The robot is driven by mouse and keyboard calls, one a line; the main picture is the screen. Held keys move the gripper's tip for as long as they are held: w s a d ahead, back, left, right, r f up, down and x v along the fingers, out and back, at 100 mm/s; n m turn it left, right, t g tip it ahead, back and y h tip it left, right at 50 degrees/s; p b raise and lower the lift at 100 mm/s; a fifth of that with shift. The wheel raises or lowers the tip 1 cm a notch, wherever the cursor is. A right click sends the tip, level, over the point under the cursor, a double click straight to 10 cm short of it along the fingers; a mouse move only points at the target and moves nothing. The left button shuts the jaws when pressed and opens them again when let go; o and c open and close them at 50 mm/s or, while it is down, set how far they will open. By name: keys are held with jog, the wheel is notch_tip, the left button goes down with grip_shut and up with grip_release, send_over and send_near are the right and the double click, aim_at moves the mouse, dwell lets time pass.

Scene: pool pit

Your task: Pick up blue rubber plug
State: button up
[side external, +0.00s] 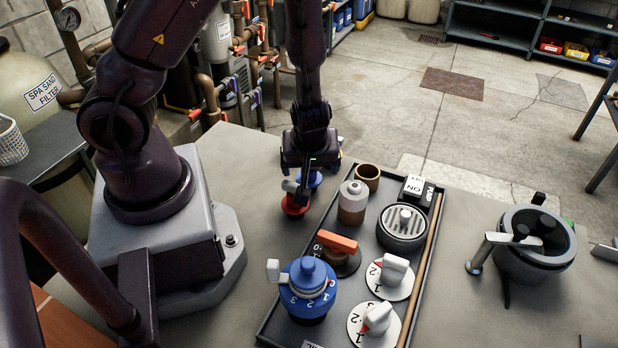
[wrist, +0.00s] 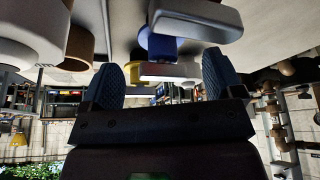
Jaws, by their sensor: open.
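My gripper (side external: 306,178) points down over the table, left of the dark tray. Its fingers (wrist: 163,66) are spread apart in the wrist view with nothing clamped between them. A small blue piece (side external: 313,180), perhaps the blue rubber plug, shows right by the fingers and is partly hidden by them. A red round piece (side external: 294,206) with a grey part above it sits just in front. In the wrist view, a blue piece (wrist: 164,45) joined to or overlapped by a pale grey block (wrist: 196,17) appears beyond the gap between the fingers. I cannot tell whether the fingers touch it.
The dark tray (side external: 268,333) holds a bottle (side external: 352,204), a brown cup (side external: 368,176), a round drain (side external: 402,226), a blue numbered valve (side external: 307,284), an orange-handled knob (side external: 338,243) and white dials. A dark round housing (side external: 537,250) stands at right. Table is clear between tray and housing.

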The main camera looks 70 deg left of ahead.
aim_at(309, 179)
jog(key=shift+a+f, duration=0.6)
jog(key=shift+f, duration=0.15)
jog(key=shift+x, duration=1)
jog(key=shift+c, duration=0.4)
jog(key=c, duration=0.9)
